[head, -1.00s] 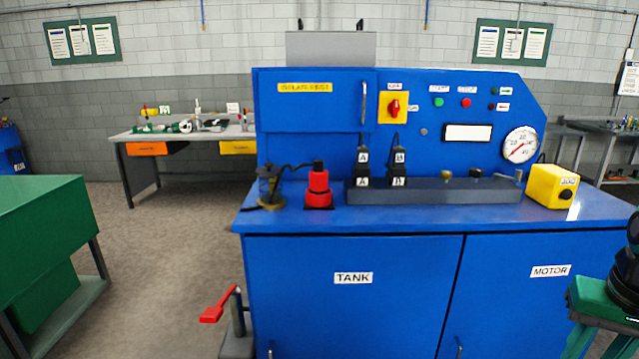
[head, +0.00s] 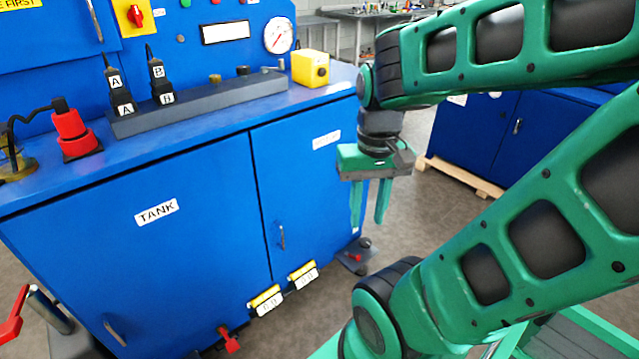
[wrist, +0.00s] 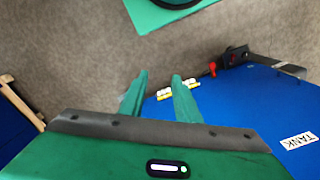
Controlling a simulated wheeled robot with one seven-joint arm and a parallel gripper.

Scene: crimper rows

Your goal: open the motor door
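The motor door (head: 300,190) is the blue right-hand door on the front of the blue cabinet, and it looks closed. Its label is at its upper right. A small metal handle (head: 282,237) stands upright near its left edge. My gripper (head: 369,226) points down in front of the cabinet's right end, to the right of the handle and apart from it. Its two green fingers are spread with nothing between them. In the wrist view my gripper (wrist: 158,88) also shows open and empty, with the blue cabinet beyond and to the right; the door handle is not clear there.
The tank door (head: 150,250) is left of the motor door. Yellow-topped labelled items (head: 303,275) and a red valve handle (head: 229,340) sit low in front. A yellow box (head: 310,68) stands on the worktop. Another blue cabinet on a pallet (head: 460,177) is at the right.

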